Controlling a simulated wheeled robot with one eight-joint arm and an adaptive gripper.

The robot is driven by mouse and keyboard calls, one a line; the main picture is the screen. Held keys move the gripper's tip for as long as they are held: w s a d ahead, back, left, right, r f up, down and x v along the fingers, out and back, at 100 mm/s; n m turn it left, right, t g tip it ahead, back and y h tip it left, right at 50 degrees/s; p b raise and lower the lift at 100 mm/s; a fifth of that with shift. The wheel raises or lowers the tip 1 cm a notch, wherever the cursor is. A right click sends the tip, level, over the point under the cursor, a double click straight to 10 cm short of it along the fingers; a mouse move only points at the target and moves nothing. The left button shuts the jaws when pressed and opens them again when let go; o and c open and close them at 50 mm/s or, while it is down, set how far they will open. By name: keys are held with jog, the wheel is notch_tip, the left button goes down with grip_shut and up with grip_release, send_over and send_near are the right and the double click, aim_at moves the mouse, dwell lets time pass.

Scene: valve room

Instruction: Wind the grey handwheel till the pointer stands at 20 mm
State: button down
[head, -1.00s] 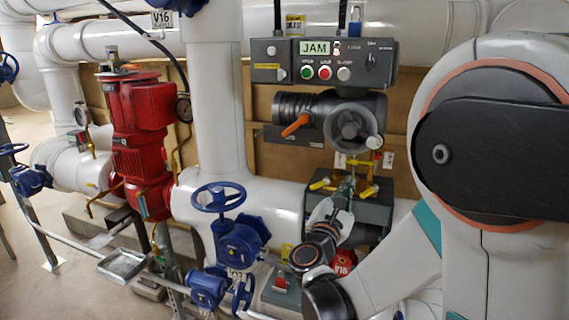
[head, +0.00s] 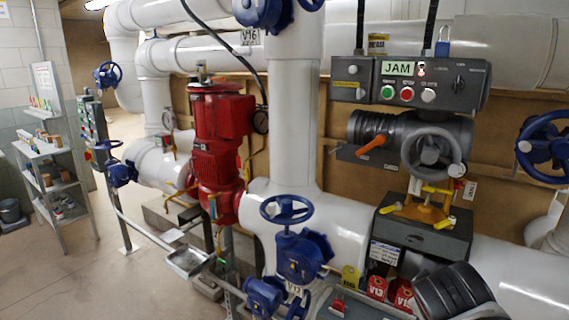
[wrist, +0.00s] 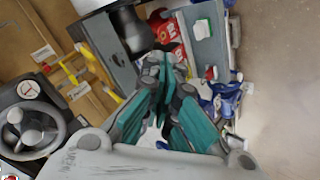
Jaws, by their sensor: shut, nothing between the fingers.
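The grey handwheel (head: 430,155) stands upright on the front of a dark grey actuator (head: 388,130), below the control panel. A pale knob sits on the right of its rim. The handwheel also shows at the left edge of the wrist view (wrist: 32,137), partly cut off. My gripper (wrist: 165,62) has teal-padded fingers, closed together and empty. It is apart from the handwheel, over to its right in the wrist view. I cannot make out the pointer or a millimetre scale in either view.
An orange lever (head: 371,146) juts left of the handwheel. The panel (head: 408,82) above reads JAM. A yellow-handled fitting (head: 428,207) sits below, on a dark box (head: 415,235). Red tags (head: 377,288) and a blue valve wheel (head: 287,209) are lower left. Floor is open at left.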

jog(key=s+a+f+m+y, duration=0.1)
jog(key=s+a+m+y, duration=0.3)
jog(key=s+a, duration=0.3)
jog(key=shift+s+a+f+m+g+y, duration=0.2)
jog(key=shift+a+m+g+y, duration=0.2)
jog(key=shift+a, duration=0.35)
jog(key=shift+w, duration=0.1)
dwell(1.6)
